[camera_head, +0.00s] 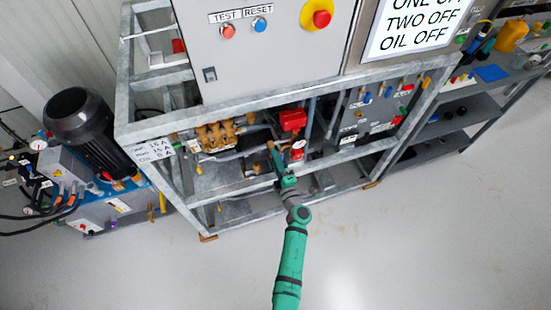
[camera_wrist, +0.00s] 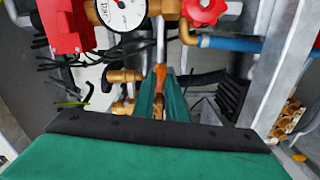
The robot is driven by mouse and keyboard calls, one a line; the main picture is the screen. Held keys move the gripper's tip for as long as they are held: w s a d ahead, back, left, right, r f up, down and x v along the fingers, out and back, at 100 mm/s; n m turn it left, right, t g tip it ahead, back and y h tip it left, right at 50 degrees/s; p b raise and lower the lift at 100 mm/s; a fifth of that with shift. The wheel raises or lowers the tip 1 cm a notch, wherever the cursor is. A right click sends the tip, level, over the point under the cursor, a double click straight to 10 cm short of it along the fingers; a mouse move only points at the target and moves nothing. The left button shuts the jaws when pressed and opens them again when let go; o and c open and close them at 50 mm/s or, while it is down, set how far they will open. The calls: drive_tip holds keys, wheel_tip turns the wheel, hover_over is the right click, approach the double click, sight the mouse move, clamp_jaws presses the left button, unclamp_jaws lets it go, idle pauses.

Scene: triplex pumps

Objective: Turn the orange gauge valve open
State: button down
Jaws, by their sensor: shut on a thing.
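The orange gauge valve handle (camera_wrist: 160,74) shows as a small orange piece between my fingertips in the wrist view. It sits below the white round pressure gauge (camera_wrist: 121,12), beside brass fittings (camera_wrist: 124,77). My gripper (camera_wrist: 161,92) is shut on the handle, and its green fingers hide most of it. In the head view my gripper (camera_head: 279,164) reaches into the frame just left of the gauge (camera_head: 299,144). The valve handle's exact angle is hard to tell.
A red box (camera_head: 293,120) sits above the gauge. A red handwheel (camera_wrist: 205,11) and blue pipe (camera_wrist: 230,44) are at upper right in the wrist view. A brass pump (camera_head: 215,136) stands left inside the grey metal frame (camera_head: 245,187). The floor in front is clear.

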drive_tip(key=shift+f+n, duration=0.1)
drive_tip(key=shift+n, duration=0.7)
drive_tip(key=c, duration=1.8)
unclamp_jaws()
drive_tip(key=v, duration=1.1)
drive_tip(key=shift+w, duration=0.1)
